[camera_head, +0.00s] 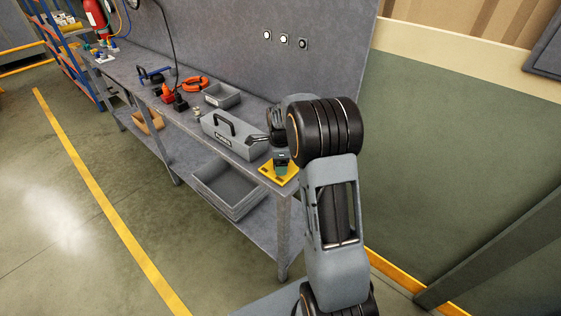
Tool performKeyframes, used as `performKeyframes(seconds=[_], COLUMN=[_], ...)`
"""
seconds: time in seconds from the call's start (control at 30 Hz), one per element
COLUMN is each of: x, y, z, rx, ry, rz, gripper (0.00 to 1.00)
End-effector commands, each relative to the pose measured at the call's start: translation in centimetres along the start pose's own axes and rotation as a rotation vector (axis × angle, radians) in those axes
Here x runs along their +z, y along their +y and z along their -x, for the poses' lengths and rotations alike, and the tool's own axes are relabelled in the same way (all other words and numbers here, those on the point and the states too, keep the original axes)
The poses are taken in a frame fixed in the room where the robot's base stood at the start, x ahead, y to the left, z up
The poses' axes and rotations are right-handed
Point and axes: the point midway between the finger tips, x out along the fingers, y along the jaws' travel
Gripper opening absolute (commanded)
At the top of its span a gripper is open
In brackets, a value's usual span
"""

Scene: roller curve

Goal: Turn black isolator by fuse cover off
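My arm reaches over the right end of the workbench, and its dark end, my gripper (257,139), shows small beside the grey toolbox. I cannot tell whether its fingers are open or shut. A small dark block (281,164) stands on a yellow plate (268,170) at the bench corner, just below my wrist. Whether it is the black isolator cannot be told at this size. I cannot make out a fuse cover. Three small round fittings (283,39) sit on the grey back panel, with no clear isolator handle among them.
The grey toolbox (232,140) with a black handle stands on the workbench (120,86). A grey tray (228,190) lies on the lower shelf. The floor at left is clear.

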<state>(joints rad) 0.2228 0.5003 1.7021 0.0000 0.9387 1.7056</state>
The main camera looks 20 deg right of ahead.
Motion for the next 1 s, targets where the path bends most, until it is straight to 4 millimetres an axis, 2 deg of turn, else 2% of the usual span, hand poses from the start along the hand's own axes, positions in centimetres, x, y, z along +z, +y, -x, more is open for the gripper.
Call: performKeyframes(seconds=[0.23,0.73,1.0], x=[0.01,0.03,0.03], y=[0.01,0.00,-0.02], z=[-0.02,0.02,0.02], rx=[0.000,0.000,-0.001], ry=[0.000,0.000,0.000], rz=[0.000,0.001,0.039], gripper=[0.75,0.28,0.28])
